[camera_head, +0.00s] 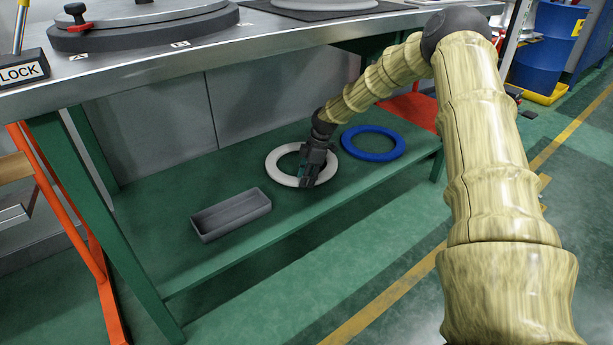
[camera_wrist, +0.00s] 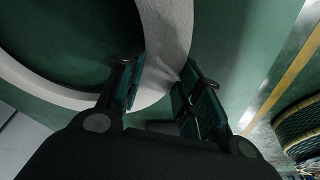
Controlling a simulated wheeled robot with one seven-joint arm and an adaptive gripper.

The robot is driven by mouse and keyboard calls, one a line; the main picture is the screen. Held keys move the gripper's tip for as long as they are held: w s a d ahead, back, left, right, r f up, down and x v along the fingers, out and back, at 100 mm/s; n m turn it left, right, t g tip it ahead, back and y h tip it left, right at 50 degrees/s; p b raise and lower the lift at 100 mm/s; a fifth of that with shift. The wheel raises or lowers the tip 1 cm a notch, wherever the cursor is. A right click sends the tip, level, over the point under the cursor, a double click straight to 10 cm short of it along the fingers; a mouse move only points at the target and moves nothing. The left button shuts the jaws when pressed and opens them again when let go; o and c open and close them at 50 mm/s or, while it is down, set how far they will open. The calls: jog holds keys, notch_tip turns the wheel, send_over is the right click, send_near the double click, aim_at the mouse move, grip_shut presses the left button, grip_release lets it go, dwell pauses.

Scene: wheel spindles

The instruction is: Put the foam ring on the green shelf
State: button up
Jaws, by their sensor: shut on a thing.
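The foam ring, white (camera_head: 277,166), is over the green shelf (camera_head: 245,270) under the metal bench, and I cannot tell whether it rests on it or hangs just above. My gripper (camera_head: 308,180) is at the ring's front right edge and is shut on its band. In the wrist view the white ring (camera_wrist: 166,38) runs between the two fingers of my gripper (camera_wrist: 160,88), and the green surface shows through its hole. Part of the ring is hidden behind the gripper in the head view.
A blue ring (camera_head: 372,155) lies on the shelf close to the right of the white ring. A grey open tray (camera_head: 231,214) stands to the left. The metal bench top (camera_head: 200,65) is above, and a green leg (camera_head: 95,215) stands at the left.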

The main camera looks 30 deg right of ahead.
jog(key=shift+f, duration=0.3)
jog(key=o, duration=0.9)
jog(key=shift+r, duration=0.15)
jog(key=shift+r, duration=0.2)
jog(key=p+v, duration=0.3)
jog(key=v, duration=0.3)
jog(key=shift+a, duration=0.2)
jog(key=s+d+p, duration=0.1)
jog(key=d, duration=0.2)
jog(key=s+d+p, duration=0.2)
jog(key=d, duration=0.2)
jog(key=s+d+p, duration=0.1)
jog(key=d, duration=0.3)
jog(key=shift+s+f+p, duration=0.2)
jog(key=shift+s+p, duration=0.05)
jog(key=shift+p, duration=0.15)
